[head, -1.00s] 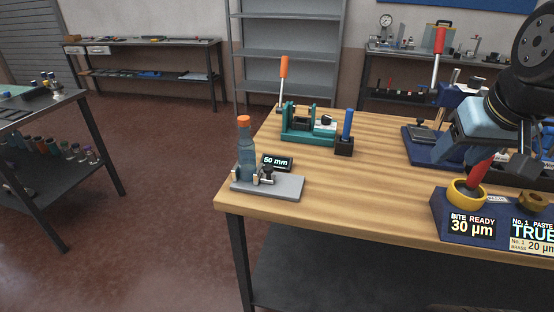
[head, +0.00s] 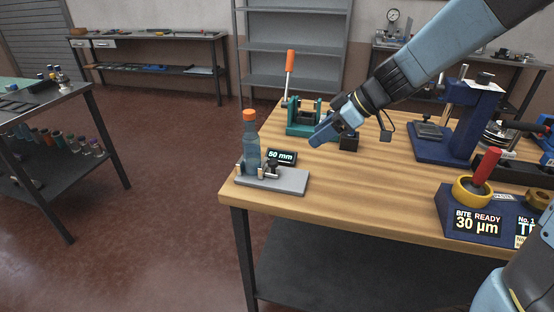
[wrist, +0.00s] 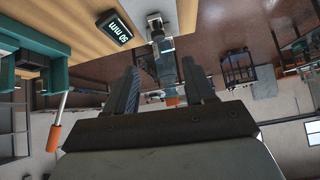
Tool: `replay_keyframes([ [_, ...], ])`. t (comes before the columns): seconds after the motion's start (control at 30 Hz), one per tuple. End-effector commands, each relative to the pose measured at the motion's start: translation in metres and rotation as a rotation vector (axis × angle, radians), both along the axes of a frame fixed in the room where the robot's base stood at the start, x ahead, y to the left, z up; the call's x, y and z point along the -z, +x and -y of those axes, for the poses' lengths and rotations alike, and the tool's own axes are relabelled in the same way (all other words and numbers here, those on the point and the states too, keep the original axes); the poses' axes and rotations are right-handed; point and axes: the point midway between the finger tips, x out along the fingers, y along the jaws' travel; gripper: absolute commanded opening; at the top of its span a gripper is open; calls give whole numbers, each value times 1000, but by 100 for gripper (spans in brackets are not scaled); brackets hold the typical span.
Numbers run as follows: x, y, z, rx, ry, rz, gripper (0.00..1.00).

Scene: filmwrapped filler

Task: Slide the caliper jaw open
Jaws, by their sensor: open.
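The caliper stand has a grey base (head: 285,180) on the near left corner of the bench. A blue-grey bottle (head: 250,155) with an orange cap stands upright at its left end, beside small pale jaws. A dark knobbed slider (head: 272,168) sits just right of the bottle. A small display (head: 282,157) behind it reads 50 mm. My gripper (head: 322,137) is above the bench, right of and higher than the caliper, apart from it. In the wrist view, my gripper (wrist: 160,88) is open and empty, with the bottle (wrist: 169,75) seen beyond, between the fingers.
A teal fixture (head: 298,128) with an orange-handled lever stands behind my gripper. A dark block (head: 349,142) is beside it. A navy press (head: 470,125) and a yellow-rimmed bowl (head: 472,192) with a red handle are at the right. The bench front middle is clear.

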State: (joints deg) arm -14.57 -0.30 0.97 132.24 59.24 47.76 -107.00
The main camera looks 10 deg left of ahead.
Motion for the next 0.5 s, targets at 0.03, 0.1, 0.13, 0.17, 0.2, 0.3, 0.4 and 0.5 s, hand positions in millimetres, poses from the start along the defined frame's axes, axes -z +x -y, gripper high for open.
replay_keyframes([
  [0.03, 5, 4, -7, -22, 11, 11, 54],
  [0.1, 8, 7, -12, -44, 21, 28, 54],
  [0.13, 10, 8, -14, -51, 25, 33, 54],
  [0.17, 11, 9, -15, -56, 27, 37, 54],
  [0.2, 12, 10, -17, -61, 30, 42, 54],
  [0.3, 17, 11, -22, -65, 32, 45, 54],
  [0.4, 25, 11, -31, -66, 32, 44, 54],
  [0.5, 37, 12, -42, -66, 30, 43, 54],
])
